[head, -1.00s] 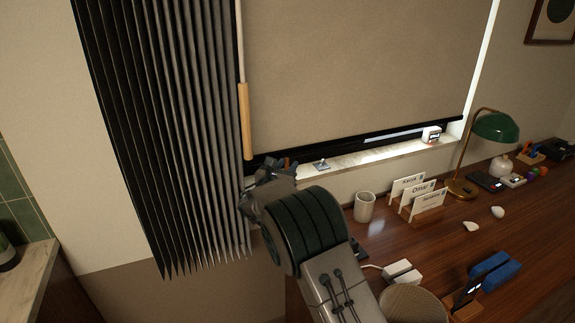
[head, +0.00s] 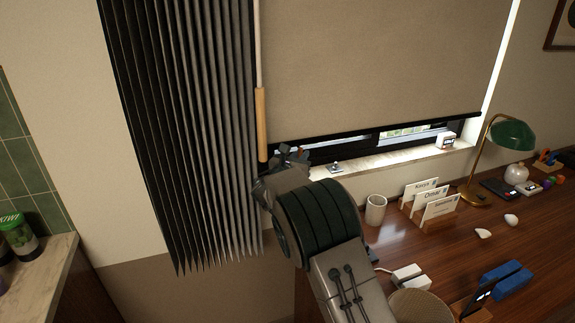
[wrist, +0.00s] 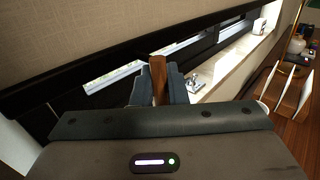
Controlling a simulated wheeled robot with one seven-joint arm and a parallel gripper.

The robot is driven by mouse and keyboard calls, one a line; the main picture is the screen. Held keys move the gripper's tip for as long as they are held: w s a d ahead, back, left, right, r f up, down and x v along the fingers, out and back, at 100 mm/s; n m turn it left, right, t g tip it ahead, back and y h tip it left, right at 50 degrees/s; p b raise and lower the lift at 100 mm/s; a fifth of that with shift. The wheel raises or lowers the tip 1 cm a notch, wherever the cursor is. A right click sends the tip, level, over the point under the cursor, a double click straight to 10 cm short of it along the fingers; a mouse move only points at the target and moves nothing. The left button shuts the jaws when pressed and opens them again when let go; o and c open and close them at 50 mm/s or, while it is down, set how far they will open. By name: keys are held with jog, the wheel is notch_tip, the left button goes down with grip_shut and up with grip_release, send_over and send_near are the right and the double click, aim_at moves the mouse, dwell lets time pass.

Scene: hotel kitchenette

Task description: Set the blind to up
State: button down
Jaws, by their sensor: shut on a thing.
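The beige blind (head: 380,60) hangs over most of the window. Its dark bottom bar (head: 400,125) is a little above the sill, with a narrow strip of glass showing under it. The bar also crosses the wrist view (wrist: 100,75). My gripper (head: 287,158) is at the window's lower left corner, below the bar. In the wrist view my gripper (wrist: 158,85) is shut on a small brown wooden piece (wrist: 158,68) standing up between its fingers. What this piece joins to is hidden. A wand with a wooden handle (head: 261,115) hangs at the blind's left edge.
A dark pleated curtain (head: 190,130) hangs close left of my gripper. The sill (head: 390,158) holds a small metal object (head: 335,167) and a white cube (head: 445,140). Below, the desk (head: 450,250) carries a cup (head: 375,209), card holders and a green lamp (head: 512,134).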

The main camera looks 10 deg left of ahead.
jog(key=shift+r, duration=0.4)
jog(key=c, duration=1.5)
grip_release()
jog(key=b+v, duration=0.2)
jog(key=v, duration=1.1)
jog(key=shift+s, duration=0.35)
jog(key=shift+o, duration=0.3)
